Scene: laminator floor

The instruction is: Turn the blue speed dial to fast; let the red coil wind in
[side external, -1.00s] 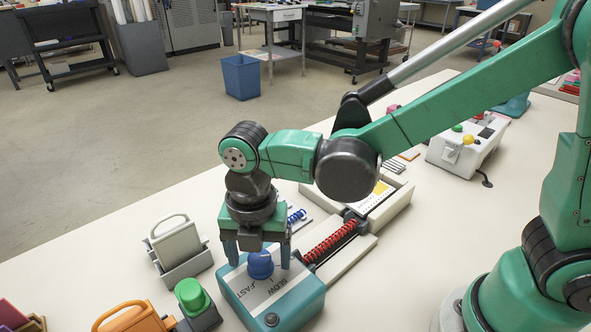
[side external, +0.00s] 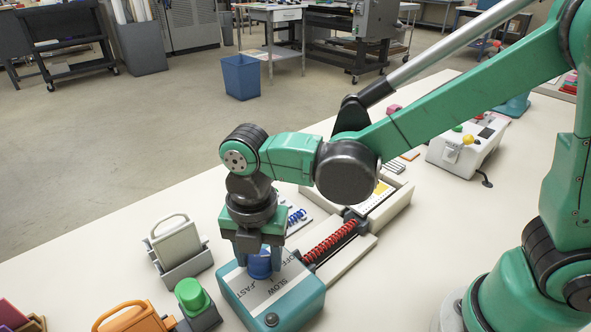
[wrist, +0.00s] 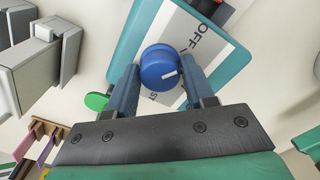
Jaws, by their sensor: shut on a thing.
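The blue speed dial (side external: 259,265) sits on the teal control box (side external: 298,304), whose white plate reads OFF, SLOW and FAST. My gripper (side external: 259,250) points down over the box, its fingers shut on the dial from both sides. In the wrist view, the dial (wrist: 158,66) sits between the fingertips (wrist: 160,80). Its white pointer mark points right, between the OFF lettering and the partly covered FAST lettering; SLOW is hidden there. The red coil (side external: 330,242) lies stretched along a white track behind the box.
A green knob (side external: 191,294) on a grey base and an orange handled piece (side external: 133,318) stand left of the box. A grey handled plate (side external: 176,243) stands in a holder behind them. A blue coil (side external: 297,217) lies behind my gripper.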

